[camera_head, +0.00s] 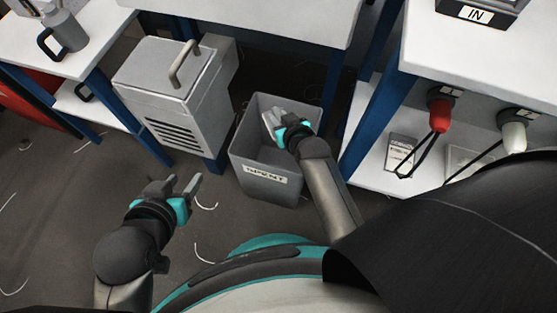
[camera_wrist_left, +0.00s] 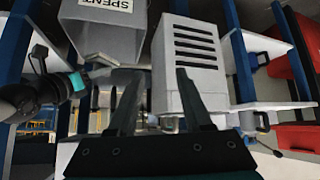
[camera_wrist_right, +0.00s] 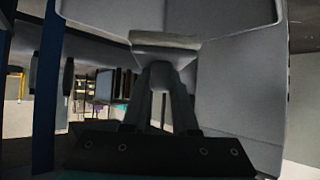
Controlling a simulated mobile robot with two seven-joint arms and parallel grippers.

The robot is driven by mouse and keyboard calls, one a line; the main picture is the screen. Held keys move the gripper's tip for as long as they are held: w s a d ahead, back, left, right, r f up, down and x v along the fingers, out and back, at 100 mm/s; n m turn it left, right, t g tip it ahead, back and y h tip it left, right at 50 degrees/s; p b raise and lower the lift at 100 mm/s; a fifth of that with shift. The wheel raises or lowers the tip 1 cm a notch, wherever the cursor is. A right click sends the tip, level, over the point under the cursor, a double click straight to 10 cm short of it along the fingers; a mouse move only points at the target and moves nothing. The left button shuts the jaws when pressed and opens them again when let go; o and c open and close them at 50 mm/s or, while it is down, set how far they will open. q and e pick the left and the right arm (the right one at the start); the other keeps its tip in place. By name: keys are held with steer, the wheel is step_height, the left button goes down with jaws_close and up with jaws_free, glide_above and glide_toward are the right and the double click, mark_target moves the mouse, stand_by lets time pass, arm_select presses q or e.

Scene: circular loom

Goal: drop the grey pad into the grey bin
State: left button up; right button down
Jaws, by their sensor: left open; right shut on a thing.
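The grey bin (camera_head: 260,158) stands open on the floor with a white label on its front. It also shows upside down at the top of the left wrist view (camera_wrist_left: 108,42). My right gripper (camera_head: 276,121) reaches into the bin's mouth and is shut on the grey pad (camera_head: 267,122). The pad shows as a pale band at the fingertips in the right wrist view (camera_wrist_right: 165,42), with the bin's grey walls around it. Fingers hide part of the pad. My left gripper (camera_head: 186,184) is open and empty, left of the bin above the floor.
A grey slatted cabinet (camera_head: 165,112) with a handle on its lid stands left of the bin. A white bench (camera_head: 250,18) is behind. At right, a white table (camera_head: 480,70) has a red and a white knob below its edge. Floor in front of the bin has stray threads.

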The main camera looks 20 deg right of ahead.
steer(key=shift+f, duration=0.3)
arm_select(q)
steer(key=shift+w+d+r+t+h+b, duration=0.1)
steer(key=shift+w+d+t+h+b, duration=0.15)
steer(key=shift+w+d+t+h, duration=0.25)
steer(key=shift+w+d+r+t+h+b, duration=0.1)
steer(key=shift+w+d+t+b, duration=0.1)
steer(key=shift+d+t, duration=0.35)
arm_select(e)
steer(key=shift+f, duration=0.2)
arm_select(q)
steer(key=shift+d, duration=0.1)
arm_select(e)
steer(key=c, duration=0.6)
jaws_free()
arm_select(q)
steer(key=shift+s, duration=0.1)
arm_select(e)
steer(key=shift+s, duration=0.1)
